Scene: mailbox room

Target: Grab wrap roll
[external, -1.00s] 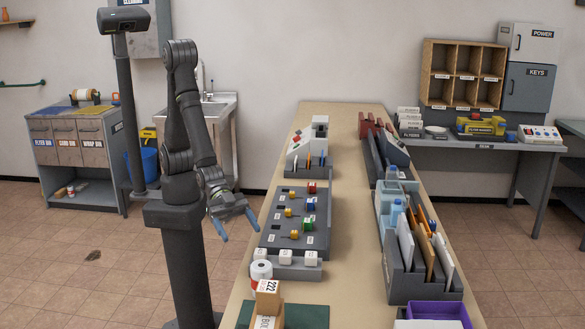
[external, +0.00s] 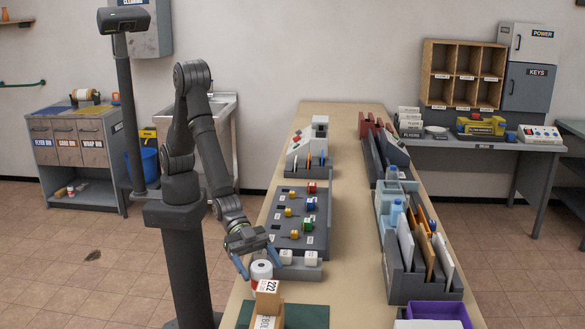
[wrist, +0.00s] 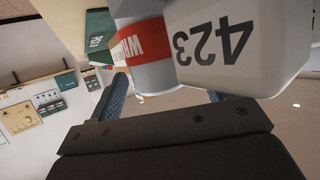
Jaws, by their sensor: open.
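The wrap roll is a white roll with a red band (external: 262,271), standing near the left edge of the long table. In the wrist view the roll (wrist: 143,45) shows its red label above and between my fingers. My gripper (external: 258,265) is open, with its blue fingers pointing down around the roll's upper part. In the wrist view the gripper (wrist: 168,98) shows one finger left of the roll and one partly hidden behind a white block marked 423 (wrist: 225,42). I cannot tell whether either finger touches the roll.
The table's middle strip (external: 350,225) is clear.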

